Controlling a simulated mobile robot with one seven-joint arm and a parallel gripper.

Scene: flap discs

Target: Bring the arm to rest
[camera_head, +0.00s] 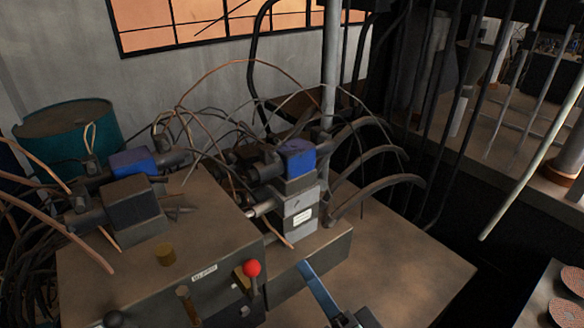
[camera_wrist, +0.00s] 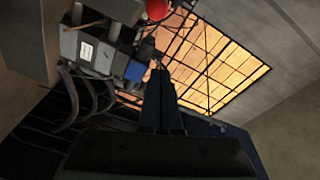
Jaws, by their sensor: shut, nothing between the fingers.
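My gripper (camera_wrist: 159,72) shows in the wrist view, its two dark fingers side by side and touching, with nothing between them. The fingers point toward the lit window, and the machine is at the upper left of them. The fingers look apart from everything around them. In the head view I cannot make out the gripper for certain. A blue bar with a dark end stands at the bottom middle there, and I cannot tell whether it is part of my arm.
A machine cabinet (camera_head: 130,262) with a red knob (camera_head: 252,268), valve blocks and many hoses fills the left and middle. A teal drum (camera_head: 68,128) stands behind. Reddish discs (camera_head: 566,312) lie on a surface at the lower right. Dark upright bars stand right of centre.

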